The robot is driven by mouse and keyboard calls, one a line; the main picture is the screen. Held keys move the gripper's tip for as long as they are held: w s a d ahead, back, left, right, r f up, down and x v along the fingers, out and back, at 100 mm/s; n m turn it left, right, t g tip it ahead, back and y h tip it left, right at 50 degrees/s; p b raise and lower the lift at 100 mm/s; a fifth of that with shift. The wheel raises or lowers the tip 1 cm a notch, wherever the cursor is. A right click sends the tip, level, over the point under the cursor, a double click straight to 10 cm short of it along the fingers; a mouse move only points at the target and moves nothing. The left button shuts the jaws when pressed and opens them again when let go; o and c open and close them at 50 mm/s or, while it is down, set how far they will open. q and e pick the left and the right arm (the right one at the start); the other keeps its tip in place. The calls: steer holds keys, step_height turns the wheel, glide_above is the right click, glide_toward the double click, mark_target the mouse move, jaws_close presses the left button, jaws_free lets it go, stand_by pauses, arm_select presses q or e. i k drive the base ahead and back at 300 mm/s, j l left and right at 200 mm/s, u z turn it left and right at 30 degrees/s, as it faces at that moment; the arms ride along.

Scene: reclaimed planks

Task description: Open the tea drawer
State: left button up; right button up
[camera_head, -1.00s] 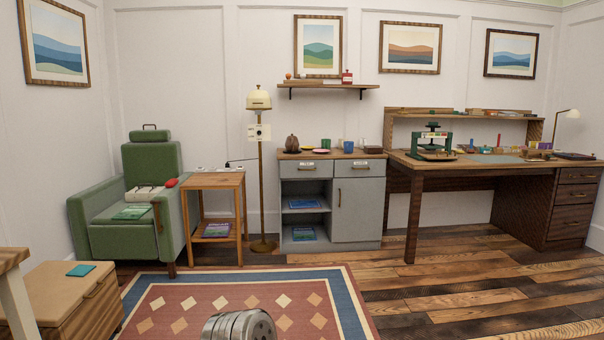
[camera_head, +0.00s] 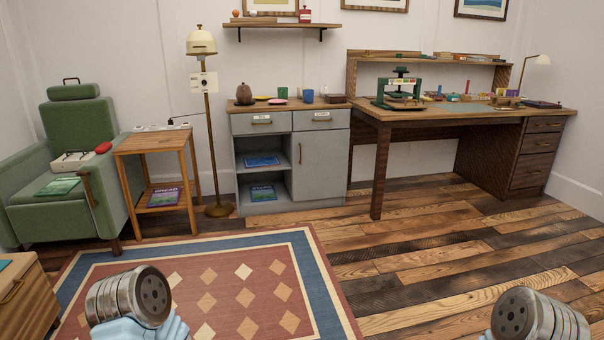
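A grey cabinet (camera_head: 264,205) with a wooden top stands against the back wall. It has two drawers side by side at the top, a left drawer (camera_head: 272,125) and a right drawer (camera_head: 334,121). Both look shut, and each carries a small white label and a handle. The labels are too small to read, so I cannot tell which is the tea drawer. Parts of my two arms show at the bottom edge, well short of the cabinet. Neither gripper shows in this view.
A brown teapot (camera_head: 244,94) and coloured cups stand on the cabinet top. A floor lamp (camera_head: 209,130) and a wooden side table (camera_head: 155,144) stand to its left, a wooden desk (camera_head: 440,118) to its right. The patterned rug (camera_head: 212,285) and bare floor before the cabinet look clear.

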mark_target(248, 123)
steer(key=i+u, duration=0.3)
steer(key=i, duration=2.05)
steer(key=j, duration=0.1)
